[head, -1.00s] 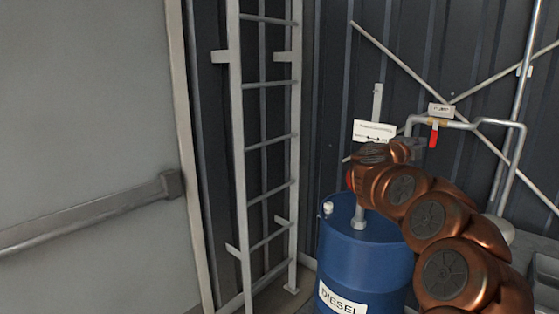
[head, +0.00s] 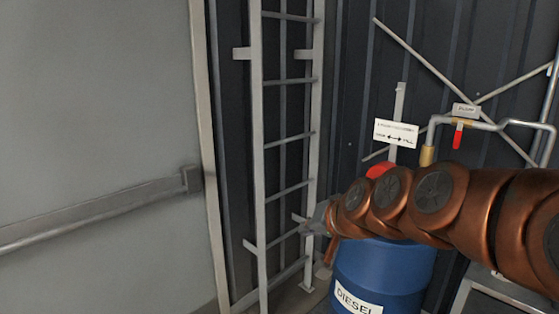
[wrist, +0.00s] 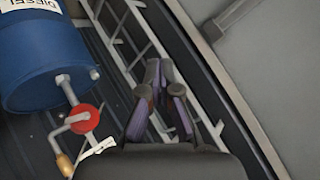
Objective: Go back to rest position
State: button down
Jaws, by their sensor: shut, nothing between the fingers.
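My gripper (head: 314,219) is at the end of my copper-coloured arm, in front of the ladder's lower part in the head view. In the wrist view my gripper (wrist: 158,72) shows its two fingers close together, with nothing held. The blue diesel drum (head: 383,272) stands behind and below my arm, partly hidden by it. The drum (wrist: 40,60) also shows at the upper left of the wrist view, clear of the fingers. A red round part (head: 380,170) shows just above my arm, and a red round handle (wrist: 84,118) shows in the wrist view.
A grey ladder (head: 259,150) stands close by my gripper. A grey door with a push bar (head: 100,208) fills the left. A pipe with a red lever (head: 457,136) and a white sign (head: 396,133) are at the right. Open space lies before the door.

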jog(key=s+d+f+g+h, duration=0.1)
jog(key=s+d+f+g, duration=0.2)
jog(key=s, duration=0.8)
jog(key=s+d+f+n+g+h, duration=0.1)
jog(key=s+d+f+g+h, duration=0.1)
jog(key=s+d+f+g, duration=0.2)
jog(key=s+d+f+n+g+h, duration=0.1)
jog(key=s+d+f, duration=0.4)
jog(key=s, duration=1.4)
notch_tip(320, 180, down, 4)
jog(key=g+h, duration=0.1)
jog(key=g, duration=0.1)
jog(key=shift+s+g, duration=0.2)
jog(key=shift+g, duration=0.1)
jog(key=c, duration=1.8)
grip_release()
jog(key=shift+c, duration=0.2)
